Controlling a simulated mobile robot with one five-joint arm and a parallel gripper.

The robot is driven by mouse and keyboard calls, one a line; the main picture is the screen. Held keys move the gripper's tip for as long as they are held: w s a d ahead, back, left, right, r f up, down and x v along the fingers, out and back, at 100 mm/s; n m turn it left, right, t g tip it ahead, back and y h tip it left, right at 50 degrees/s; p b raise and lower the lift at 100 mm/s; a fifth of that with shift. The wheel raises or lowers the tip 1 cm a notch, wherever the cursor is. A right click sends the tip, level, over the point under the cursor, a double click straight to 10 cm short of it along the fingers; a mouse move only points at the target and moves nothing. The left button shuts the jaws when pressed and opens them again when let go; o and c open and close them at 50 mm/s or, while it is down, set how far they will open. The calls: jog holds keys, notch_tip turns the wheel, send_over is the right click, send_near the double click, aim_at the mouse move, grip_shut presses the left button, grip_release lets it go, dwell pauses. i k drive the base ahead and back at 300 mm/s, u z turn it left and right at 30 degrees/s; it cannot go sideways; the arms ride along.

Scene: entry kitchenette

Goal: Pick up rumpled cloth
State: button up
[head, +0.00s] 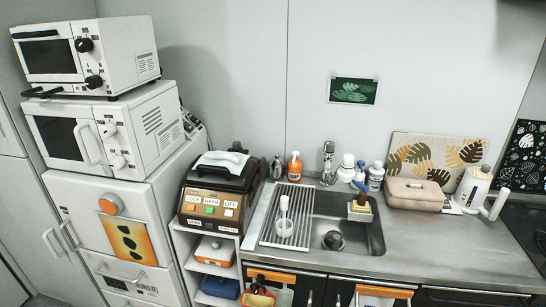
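A small white cloth (222,159) with an uneven, rumpled outline lies on the dark lid of a brown countertop cooker (208,208), left of the sink in the head view. It looks draped near the lid's handle. Its folds are too small to make out clearly. My gripper does not show in this view, and nothing is touching the cloth.
The cooker stands on a white shelf unit (214,270) beside stacked white ovens (110,133) on a fridge (140,235). To the right are an orange bottle (294,168), a drying rack (288,216), a sink (340,233) and a beige case (414,193). The front right counter (450,255) is clear.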

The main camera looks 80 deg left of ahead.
aim_at(234, 162)
jog(key=u, duration=0.05)
jog(key=i, duration=1.4)
jog(key=u, duration=4.5)
jog(key=i, duration=1.35)
jog(key=z, duration=0.05)
